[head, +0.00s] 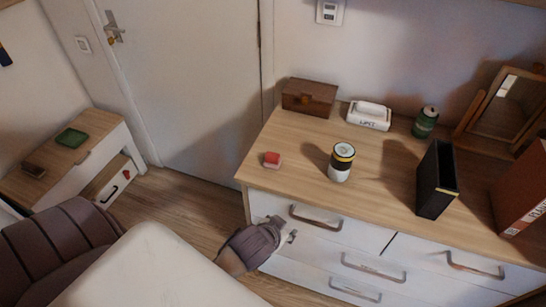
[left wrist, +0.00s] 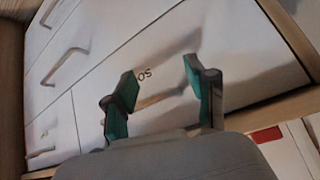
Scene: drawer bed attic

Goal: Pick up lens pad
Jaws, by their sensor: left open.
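I cannot tell for sure which thing is the lens pad. A small red item with a pale underside (head: 271,159) lies on the dresser top near its left front edge. My left gripper (head: 287,231) is below that edge, in front of the upper left drawer, lower than the red item and apart from it. In the left wrist view my left gripper (left wrist: 160,75) is open, with nothing between its teal-padded fingers. White drawer fronts lie beyond them. My right gripper is not in view.
The dresser (head: 300,184) also bears a brown box (head: 310,96), a white box (head: 369,115), a black-and-white can (head: 341,163), a green can (head: 425,122), a black holder (head: 436,180) and a mirror (head: 502,105). A nightstand (head: 93,159) with a partly open drawer stands at left.

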